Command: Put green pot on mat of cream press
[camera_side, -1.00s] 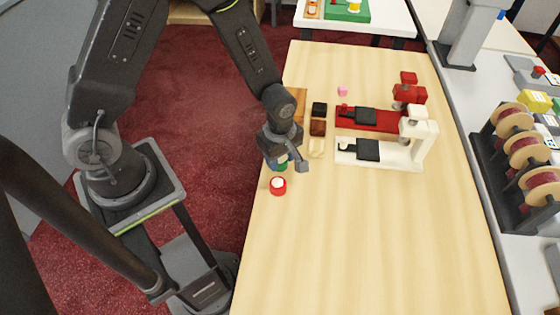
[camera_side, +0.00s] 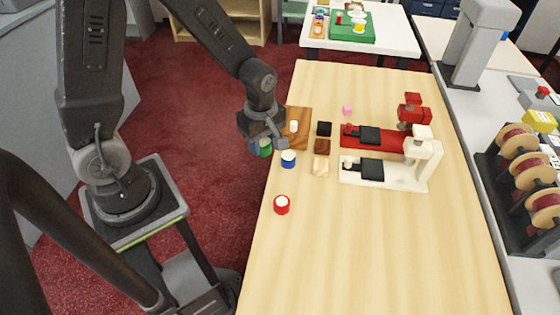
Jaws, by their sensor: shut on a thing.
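My gripper (camera_side: 262,142) is shut on the green pot (camera_side: 265,150), which is partly hidden by the fingers. In the picture they show at the table's left edge, against the carpet; their height is hard to tell. The cream press (camera_side: 424,165) stands on the table to the right, with a dark mat (camera_side: 373,170) on its base. My gripper is well to the left of that mat. The blue pot (camera_side: 288,159) stands just right of the gripper. The red pot (camera_side: 282,205) stands nearer the camera.
The red press (camera_side: 412,113) with its own dark mat (camera_side: 369,135) stands behind the cream one. Black (camera_side: 324,129), brown (camera_side: 322,146) and cream (camera_side: 321,166) blocks stand left of the presses. A wooden board (camera_side: 304,115) and pink cube (camera_side: 347,110) lie behind. The front table is clear.

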